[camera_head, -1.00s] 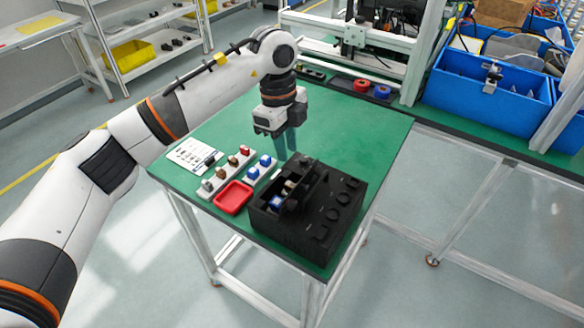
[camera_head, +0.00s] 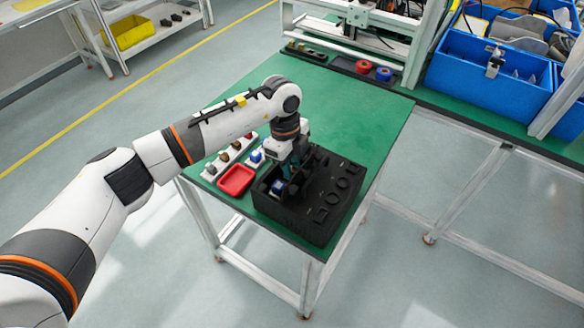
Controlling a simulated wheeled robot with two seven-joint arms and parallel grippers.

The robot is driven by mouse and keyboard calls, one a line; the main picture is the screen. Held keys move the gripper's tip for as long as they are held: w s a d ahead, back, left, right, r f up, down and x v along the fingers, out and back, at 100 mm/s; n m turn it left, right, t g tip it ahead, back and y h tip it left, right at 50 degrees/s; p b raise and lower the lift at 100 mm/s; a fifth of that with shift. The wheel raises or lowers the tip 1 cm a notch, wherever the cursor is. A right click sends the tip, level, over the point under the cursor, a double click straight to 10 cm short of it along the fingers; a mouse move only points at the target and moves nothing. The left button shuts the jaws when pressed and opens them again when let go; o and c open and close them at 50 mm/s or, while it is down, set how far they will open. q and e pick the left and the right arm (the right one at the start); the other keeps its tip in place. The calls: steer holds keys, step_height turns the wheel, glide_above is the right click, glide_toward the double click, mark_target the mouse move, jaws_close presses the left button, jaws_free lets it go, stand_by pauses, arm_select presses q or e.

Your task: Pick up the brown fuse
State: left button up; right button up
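A white strip (camera_head: 216,172) on the green table holds a row of small fuse-like pieces: a grey one (camera_head: 210,168) nearest, two brown ones (camera_head: 224,156) (camera_head: 236,146), and a red one (camera_head: 248,135). I cannot tell which brown piece is the fuse. My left gripper (camera_head: 289,174) points down at the black box (camera_head: 312,226), right of the strip. Its fingertips are in or just above the box's recess, and I cannot see whether they are parted or hold anything. A blue-and-white piece (camera_head: 278,187) sits in the recess. My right gripper is not in view.
A red tray (camera_head: 236,180) lies between strip and box. A blue-and-white piece (camera_head: 257,155) stands close to my wrist. Red and blue rings (camera_head: 363,67) lie at the back. The green table (camera_head: 350,122) is clear behind the box.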

arm_select(q)
steer(key=shift+d+f, duration=0.1)
steer(key=shift+f, duration=0.3)
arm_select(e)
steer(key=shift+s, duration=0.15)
arm_select(q)
steer(key=shift+c, duration=0.6)
jaws_close()
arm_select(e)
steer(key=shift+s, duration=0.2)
arm_select(q)
steer(key=shift+r, duration=0.1)
